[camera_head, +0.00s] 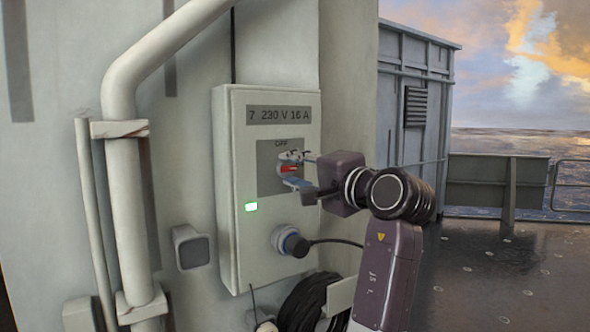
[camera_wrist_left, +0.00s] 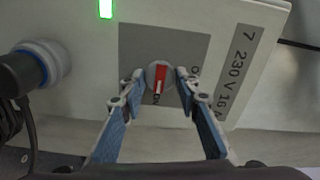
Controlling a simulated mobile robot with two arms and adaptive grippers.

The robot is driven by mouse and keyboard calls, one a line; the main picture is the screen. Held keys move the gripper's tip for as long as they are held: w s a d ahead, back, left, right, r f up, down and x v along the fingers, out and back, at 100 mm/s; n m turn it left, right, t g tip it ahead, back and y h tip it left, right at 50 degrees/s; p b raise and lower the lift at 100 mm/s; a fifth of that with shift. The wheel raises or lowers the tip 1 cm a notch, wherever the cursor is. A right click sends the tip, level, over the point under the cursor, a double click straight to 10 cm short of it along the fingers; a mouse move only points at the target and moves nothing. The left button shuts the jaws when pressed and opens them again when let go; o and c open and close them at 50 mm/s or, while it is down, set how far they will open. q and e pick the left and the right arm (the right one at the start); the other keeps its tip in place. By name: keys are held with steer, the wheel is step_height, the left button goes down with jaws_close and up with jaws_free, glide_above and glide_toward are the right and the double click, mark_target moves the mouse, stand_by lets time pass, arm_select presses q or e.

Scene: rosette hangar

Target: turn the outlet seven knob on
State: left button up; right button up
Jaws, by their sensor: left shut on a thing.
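The outlet seven knob (camera_head: 289,169) is on the grey plate of the box labelled "7 230 V 16 A". In the left wrist view the knob (camera_wrist_left: 159,77) is a round grey disc with a red bar. The bar lies in line with the ON mark, a quarter turn from the OFF mark. My left gripper (camera_head: 291,170) is shut on the knob, one fingertip on each side. The fingers (camera_wrist_left: 160,80) also show in the left wrist view. A green lamp (camera_head: 251,207) on the box is lit. My right gripper is not in view.
A plug (camera_head: 291,242) with a black cable sits in the socket below the knob. Coiled black cable (camera_head: 313,302) hangs under the box (camera_head: 228,190). A thick pipe (camera_head: 124,190) runs to the left. Open deck (camera_head: 500,275) lies to the right.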

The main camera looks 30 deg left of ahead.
arm_select(q)
steer(key=shift+a+r, duration=0.1)
steer(key=o, duration=1.2)
steer(key=shift+a, duration=0.3)
steer(key=shift+c, duration=0.2)
steer(key=shift+d, duration=0.2)
steer(key=v, duration=0.7)
